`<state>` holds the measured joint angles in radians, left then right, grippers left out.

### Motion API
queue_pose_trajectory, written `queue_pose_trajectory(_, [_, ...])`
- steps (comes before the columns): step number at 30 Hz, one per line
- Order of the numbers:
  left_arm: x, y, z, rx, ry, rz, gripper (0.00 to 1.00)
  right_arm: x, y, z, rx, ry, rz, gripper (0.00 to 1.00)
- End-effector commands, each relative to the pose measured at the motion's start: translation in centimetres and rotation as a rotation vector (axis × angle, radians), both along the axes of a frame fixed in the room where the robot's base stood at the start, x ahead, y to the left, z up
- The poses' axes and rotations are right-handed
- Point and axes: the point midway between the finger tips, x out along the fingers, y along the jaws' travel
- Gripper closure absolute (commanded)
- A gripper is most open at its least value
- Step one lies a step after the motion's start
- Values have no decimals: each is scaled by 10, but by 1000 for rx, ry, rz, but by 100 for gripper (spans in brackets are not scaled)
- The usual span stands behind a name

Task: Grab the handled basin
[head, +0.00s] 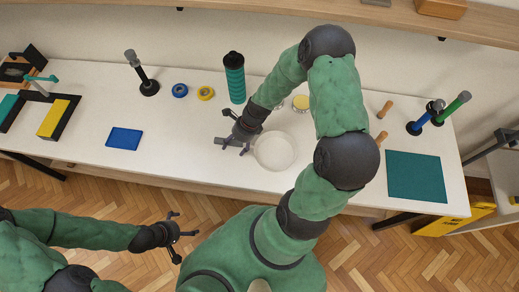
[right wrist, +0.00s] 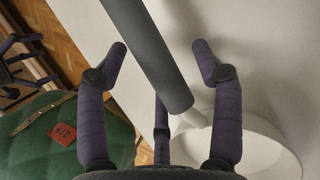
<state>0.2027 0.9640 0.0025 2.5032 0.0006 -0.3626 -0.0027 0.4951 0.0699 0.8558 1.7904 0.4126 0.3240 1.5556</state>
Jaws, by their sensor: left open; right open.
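The handled basin (head: 275,152) is a round, shallow white bowl on the white table, just right of my right gripper (head: 233,137). In the right wrist view the basin (right wrist: 268,138) shows at the lower right. Its dark grey handle (right wrist: 150,55) joins it by a pale neck and runs between the spread fingers of my right gripper (right wrist: 160,50). The fingers are open, with no clear grip on the handle. In the head view the handle is mostly hidden by the gripper. My left gripper (head: 180,236) is open and empty, in front of the table over the floor.
A tall teal and black bottle (head: 234,78) stands behind my right gripper. Blue tape (head: 180,91) and yellow tape (head: 205,93) lie to its left. A blue pad (head: 125,139) lies at left, a teal mat (head: 416,177) at right. The table between blue pad and gripper is clear.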

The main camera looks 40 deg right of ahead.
Motion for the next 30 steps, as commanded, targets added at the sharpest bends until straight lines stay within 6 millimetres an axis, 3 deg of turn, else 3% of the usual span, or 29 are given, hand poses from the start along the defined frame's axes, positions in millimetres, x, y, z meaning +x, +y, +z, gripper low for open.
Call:
queue_pose_trajectory(3, [0, 0, 1, 0, 0, 0, 0, 0, 0, 1, 0, 0, 0, 33])
queue_pose_trajectory(4, [0, 0, 1, 0, 0, 0, 0, 0, 0, 1, 0, 0, 0, 39])
queue_pose_trajectory(9, [0, 0, 1, 0, 0, 0, 0, 0, 0, 1, 0, 0, 0, 87])
queue_pose_trajectory(11, [0, 0, 1, 0, 0, 0, 0, 0, 0, 1, 0, 0, 0, 100])
queue_pose_trajectory(23, [0, 0, 3, 0, 0, 0, 0, 0, 0, 6, -1, -1, 0, 100])
queue_pose_trajectory(30, [0, 0, 17, 0, 0, 0, 0, 1, -1, 34, -2, -3, 0, 100])
